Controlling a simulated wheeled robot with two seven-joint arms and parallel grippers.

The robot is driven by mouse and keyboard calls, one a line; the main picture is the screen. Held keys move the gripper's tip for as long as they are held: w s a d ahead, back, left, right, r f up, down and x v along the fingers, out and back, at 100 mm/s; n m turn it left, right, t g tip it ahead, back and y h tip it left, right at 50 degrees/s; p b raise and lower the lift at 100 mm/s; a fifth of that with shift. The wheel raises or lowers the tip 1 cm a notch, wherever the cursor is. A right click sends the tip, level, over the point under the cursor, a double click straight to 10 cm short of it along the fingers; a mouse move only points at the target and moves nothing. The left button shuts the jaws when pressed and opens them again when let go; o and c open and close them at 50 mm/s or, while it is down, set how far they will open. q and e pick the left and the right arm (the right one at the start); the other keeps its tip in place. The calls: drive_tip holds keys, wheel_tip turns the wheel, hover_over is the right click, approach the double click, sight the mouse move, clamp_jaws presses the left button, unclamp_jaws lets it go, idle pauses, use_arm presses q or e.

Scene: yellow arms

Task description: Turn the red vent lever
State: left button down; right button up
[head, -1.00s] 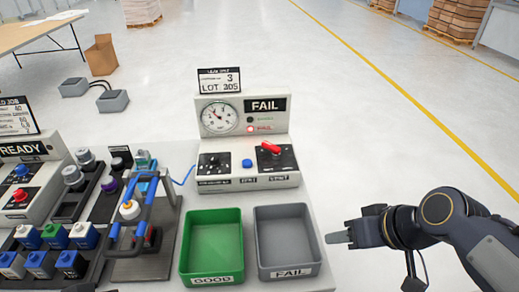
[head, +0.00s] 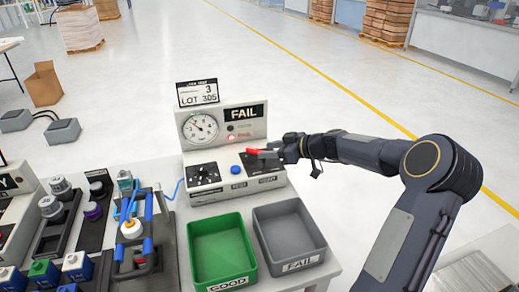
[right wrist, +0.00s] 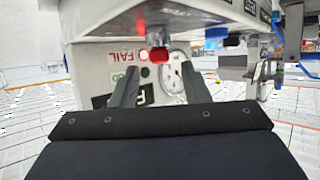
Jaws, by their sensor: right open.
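The red vent lever (head: 259,152) sits on the right-hand dark plate of the white test box (head: 222,118), below the FAIL sign. My right gripper (head: 278,149) is at the lever's right end, reaching in from the right. In the right wrist view the red lever (right wrist: 158,57) shows ahead, between the two open fingers (right wrist: 160,76). Whether a finger touches it I cannot tell. The gripper covers part of the lever's plate in the head view. My left gripper is not in view.
A round gauge (head: 201,128) and a blue button (head: 236,170) are on the box. A fixture with blue bars (head: 148,222) stands to the left.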

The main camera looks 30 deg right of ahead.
sight(259, 150)
drive_tip(key=shift+x, duration=1.6)
drive_tip(key=shift+c, duration=0.4)
